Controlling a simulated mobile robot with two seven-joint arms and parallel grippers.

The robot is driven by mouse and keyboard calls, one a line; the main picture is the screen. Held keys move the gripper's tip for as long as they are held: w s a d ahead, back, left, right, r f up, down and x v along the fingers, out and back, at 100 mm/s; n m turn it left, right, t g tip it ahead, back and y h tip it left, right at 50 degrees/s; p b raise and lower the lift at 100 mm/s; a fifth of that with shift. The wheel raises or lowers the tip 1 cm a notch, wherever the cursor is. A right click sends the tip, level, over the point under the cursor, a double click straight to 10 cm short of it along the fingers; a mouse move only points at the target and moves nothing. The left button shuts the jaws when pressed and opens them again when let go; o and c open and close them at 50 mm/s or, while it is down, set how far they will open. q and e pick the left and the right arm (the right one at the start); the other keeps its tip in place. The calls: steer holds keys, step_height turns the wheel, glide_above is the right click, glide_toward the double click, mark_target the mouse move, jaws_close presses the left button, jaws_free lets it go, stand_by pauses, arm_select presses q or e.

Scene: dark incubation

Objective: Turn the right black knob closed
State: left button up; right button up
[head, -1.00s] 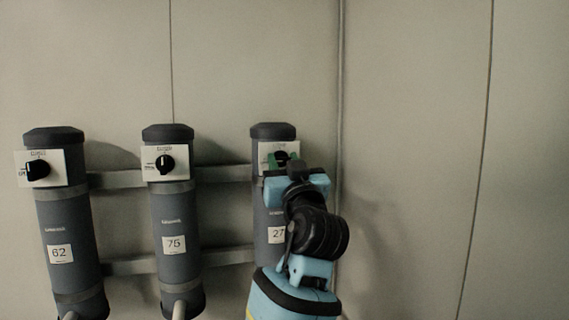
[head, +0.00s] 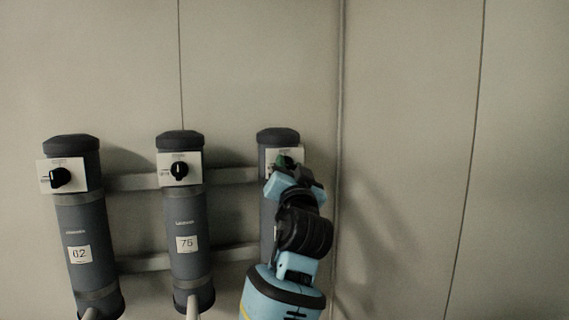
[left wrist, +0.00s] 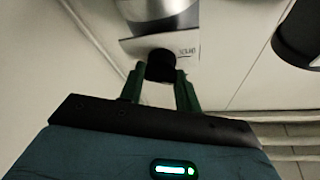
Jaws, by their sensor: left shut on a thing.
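The right black knob (left wrist: 160,64) sits on a white plate (head: 298,155) on the rightmost grey cylinder (head: 278,137). My left gripper (head: 285,163) is in front of that plate and hides most of the knob in the head view. In the left wrist view the two green fingers (left wrist: 160,80) are shut on the knob, one on each side of it. The gripper appears rolled relative to the cylinder. My right gripper is in neither view.
Two more grey cylinders stand to the left, each with a black knob, the middle one (head: 180,170) and the left one (head: 60,177). Horizontal rails (head: 225,175) join the cylinders. The panelled wall (head: 410,120) to the right is clear.

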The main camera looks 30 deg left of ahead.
arm_select(q)
steer(key=m+h, duration=0.1)
steer(key=m, duration=0.1)
steer(key=shift+s+r+m, duration=0.1)
steer(key=shift+r+m, duration=0.05)
steer(key=shift+m, duration=0.15)
steer(key=m+h, duration=0.1)
steer(key=m, duration=0.2)
steer(key=shift+m+t+h, duration=0.3)
steer(key=shift+t, duration=0.1)
steer(key=m+h, duration=0.1)
steer(key=m, duration=0.1)
steer(key=m+h, duration=0.1)
steer(key=m, duration=0.2)
steer(key=shift+g, duration=0.3)
steer(key=shift+m+g+h, duration=0.5)
steer(key=shift+m+g, duration=0.1)
steer(key=shift+m, duration=1.3)
steer(key=o, duration=1)
